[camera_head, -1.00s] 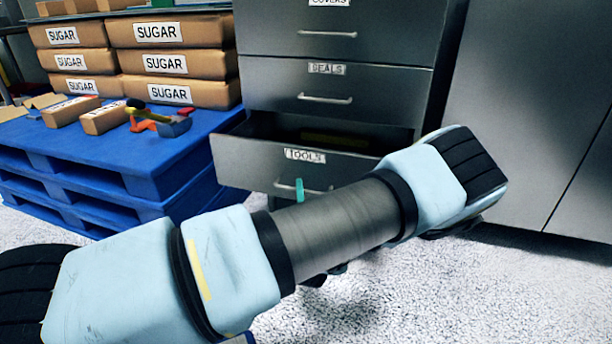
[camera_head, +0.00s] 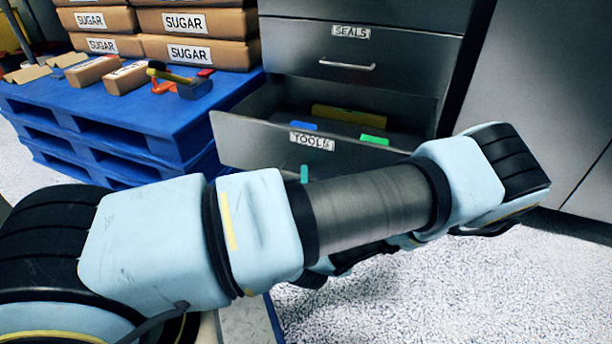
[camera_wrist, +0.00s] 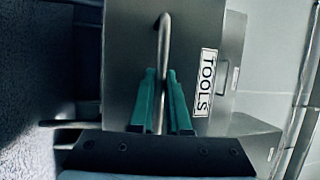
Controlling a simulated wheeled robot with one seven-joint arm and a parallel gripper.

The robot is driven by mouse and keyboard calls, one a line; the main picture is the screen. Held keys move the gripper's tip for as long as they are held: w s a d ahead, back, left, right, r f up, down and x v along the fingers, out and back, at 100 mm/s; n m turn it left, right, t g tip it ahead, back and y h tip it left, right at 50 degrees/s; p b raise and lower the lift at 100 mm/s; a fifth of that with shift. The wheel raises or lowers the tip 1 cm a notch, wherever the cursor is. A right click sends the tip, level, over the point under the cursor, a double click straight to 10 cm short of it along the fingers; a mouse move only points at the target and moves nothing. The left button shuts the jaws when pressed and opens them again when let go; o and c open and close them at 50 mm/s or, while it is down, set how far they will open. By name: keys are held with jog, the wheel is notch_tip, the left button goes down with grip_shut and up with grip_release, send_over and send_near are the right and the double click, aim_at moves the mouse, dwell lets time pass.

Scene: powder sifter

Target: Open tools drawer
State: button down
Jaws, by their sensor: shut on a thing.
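The tools drawer (camera_head: 245,144) is the grey metal drawer with the "TOOLS" label, low in the cabinet. It stands pulled well out, and its inside shows. A yellow item (camera_head: 349,115), a blue item (camera_head: 303,126) and a green item (camera_head: 374,139) lie in it. In the wrist view, my gripper (camera_wrist: 161,75) has its teal fingers on both sides of the drawer's bar handle (camera_wrist: 164,32) and is shut on it. In the head view, my arm hides the handle and most of the gripper; one teal fingertip shows below the label.
Above is the closed "SEALS" drawer (camera_head: 347,66). Left of the cabinet, a blue pallet (camera_head: 130,115) bears sugar bags (camera_head: 200,53), small brown boxes (camera_head: 92,71) and a hammer-like tool (camera_head: 185,83). Speckled floor (camera_head: 400,290) is free in front. A grey cabinet front (camera_head: 545,90) stands at right.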

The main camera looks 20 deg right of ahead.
jog(key=c, duration=0.9)
grip_release()
jog(key=shift+s, duration=0.1)
jog(key=p+v, duration=0.2)
jog(key=v, duration=0.8)
jog(key=shift+s+a+f, duration=0.15)
jog(key=shift+s, duration=0.1)
